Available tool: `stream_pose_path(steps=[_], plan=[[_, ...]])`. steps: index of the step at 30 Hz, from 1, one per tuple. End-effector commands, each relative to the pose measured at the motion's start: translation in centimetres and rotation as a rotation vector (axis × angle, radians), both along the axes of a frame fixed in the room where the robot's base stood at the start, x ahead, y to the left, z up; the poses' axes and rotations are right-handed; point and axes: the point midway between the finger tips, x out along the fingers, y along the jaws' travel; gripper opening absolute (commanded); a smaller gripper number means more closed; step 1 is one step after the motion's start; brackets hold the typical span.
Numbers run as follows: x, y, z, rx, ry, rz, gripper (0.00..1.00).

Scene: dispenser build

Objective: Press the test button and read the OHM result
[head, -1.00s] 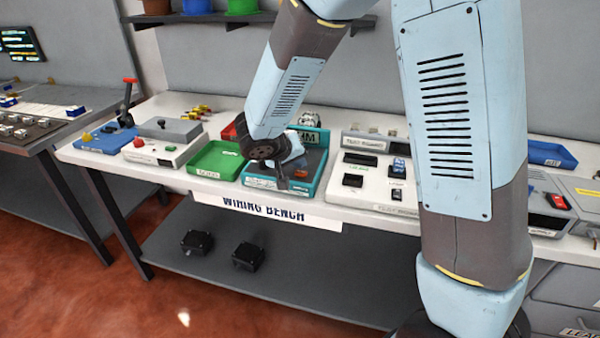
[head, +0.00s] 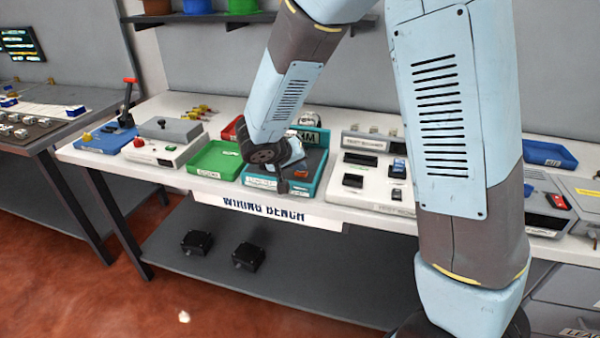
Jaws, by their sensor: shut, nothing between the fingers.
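The teal OHM tester (head: 318,180) stands on the wiring bench in the middle of the head view. Its upright sign (head: 308,136) shows only the last letters, as my arm covers the rest. A small orange-red part (head: 301,172) shows on its dark top; I cannot tell if it is the test button. My gripper (head: 283,187) is shut and empty, pointing down over the tester's front left part. I cannot tell whether its tips touch the tester. The wrist hides much of the top, and no result can be read.
A green tray (head: 212,160) stands left of the tester and a white test board (head: 370,190) right of it. Further left are a white box with a red button (head: 165,147) and a blue tray (head: 105,139). Two black boxes (head: 248,256) lie on the lower shelf.

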Motion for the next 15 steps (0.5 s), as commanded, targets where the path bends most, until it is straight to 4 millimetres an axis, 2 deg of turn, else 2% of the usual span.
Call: stream_pose_path(steps=[15], plan=[[-0.01,-0.01,-0.5,-0.001,0.0,0.001,0.0]])
